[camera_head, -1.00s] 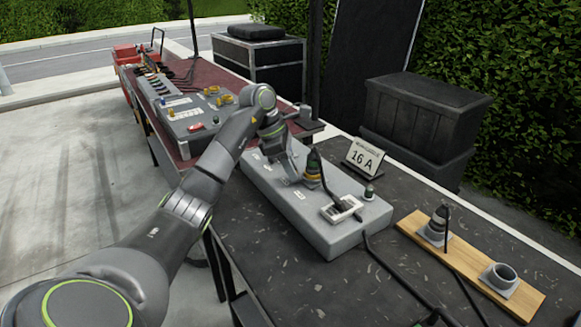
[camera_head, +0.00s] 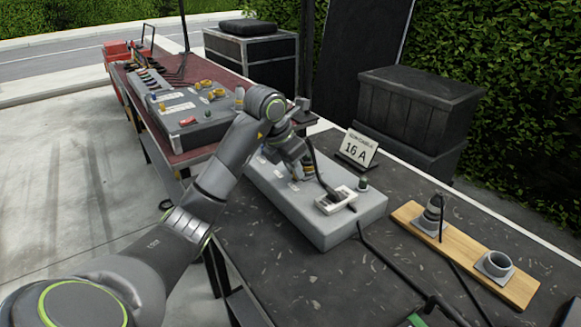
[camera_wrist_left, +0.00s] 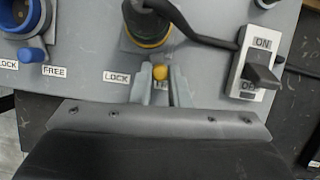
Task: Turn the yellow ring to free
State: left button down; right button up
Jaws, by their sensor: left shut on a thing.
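The yellow ring (camera_wrist_left: 148,38) is around the base of a dark plug on the grey box (camera_head: 322,220). Its small yellow knob (camera_wrist_left: 160,72) points toward the gripper. In the left wrist view my left gripper (camera_wrist_left: 160,82) has its fingers on either side of this knob, shut on it. A LOCK label (camera_wrist_left: 117,78) shows left of the fingers. Another label between the fingers is mostly hidden. In the head view my left gripper (camera_head: 296,160) is beside the plug and partly hides the ring (camera_head: 307,174). My right gripper is not in view.
An ON/OFF switch (camera_wrist_left: 262,72) is right of the ring. A blue socket (camera_wrist_left: 30,22) with its own labels is to the left. A black cable (camera_wrist_left: 195,28) leaves the plug. A 16 A sign (camera_head: 357,150) and a wooden board (camera_head: 465,252) are on the dark table.

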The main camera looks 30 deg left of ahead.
pick_arm(q)
jog(key=shift+d+n, duration=0.15)
jog(key=shift+n, duration=0.15)
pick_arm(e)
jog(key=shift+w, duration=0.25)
pick_arm(q)
jog(key=c, duration=1.4)
grip_release()
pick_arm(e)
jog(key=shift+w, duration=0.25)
